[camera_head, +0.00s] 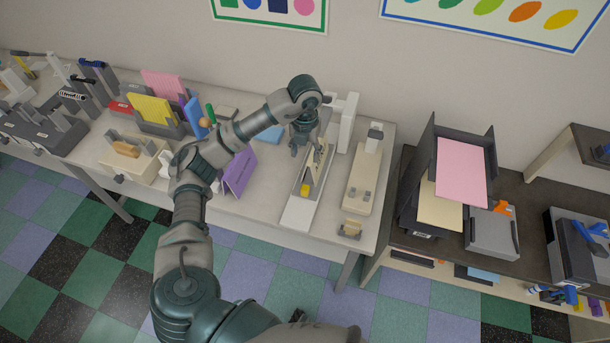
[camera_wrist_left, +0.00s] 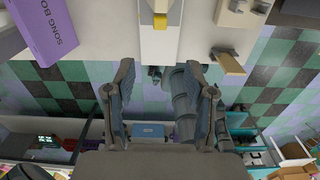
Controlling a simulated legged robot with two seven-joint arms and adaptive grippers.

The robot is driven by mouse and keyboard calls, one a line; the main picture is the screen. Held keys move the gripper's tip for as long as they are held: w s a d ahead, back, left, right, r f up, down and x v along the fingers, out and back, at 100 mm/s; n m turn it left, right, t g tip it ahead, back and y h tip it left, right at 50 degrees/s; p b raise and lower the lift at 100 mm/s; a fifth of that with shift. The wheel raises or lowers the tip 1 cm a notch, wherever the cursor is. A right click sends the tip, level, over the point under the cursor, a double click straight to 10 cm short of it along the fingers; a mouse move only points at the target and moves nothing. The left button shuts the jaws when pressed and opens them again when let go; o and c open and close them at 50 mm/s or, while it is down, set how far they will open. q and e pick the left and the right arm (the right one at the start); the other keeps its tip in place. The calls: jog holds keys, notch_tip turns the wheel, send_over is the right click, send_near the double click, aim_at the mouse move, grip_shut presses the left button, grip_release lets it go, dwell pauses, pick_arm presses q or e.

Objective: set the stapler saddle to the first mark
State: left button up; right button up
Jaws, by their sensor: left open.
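A long stapler-like device with a pale bed (camera_head: 298,214) stands on the table under my left gripper. A tan ridged piece, which may be the saddle, shows on it beneath the gripper, and a small yellow block (camera_head: 305,189) sits near its front. In the left wrist view the pale bed (camera_wrist_left: 158,42) and the yellow block (camera_wrist_left: 160,20) show at the top. My left gripper (camera_head: 303,148) is over the back part of the device; its fingers are apart with nothing between them (camera_wrist_left: 160,72). I cannot make out any marks. My right gripper is not in view.
A white upright frame (camera_head: 348,122) stands behind the device. A beige machine (camera_head: 362,182) and a small tan-handled block (camera_head: 350,229) are to the right. A purple songbook (camera_head: 240,170) stands close on the left. Dark trays with pink paper (camera_head: 461,170) are farther right.

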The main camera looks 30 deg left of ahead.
aim_at(305, 187)
pick_arm(q)
notch_tip(305, 187, down, 17)
jog(key=shift+r+p, duration=0.2)
jog(key=shift+p, duration=0.25)
jog(key=shift+d+f, duration=0.2)
jog(key=shift+f, duration=0.4)
jog(key=shift+a, duration=0.2)
grip_shut()
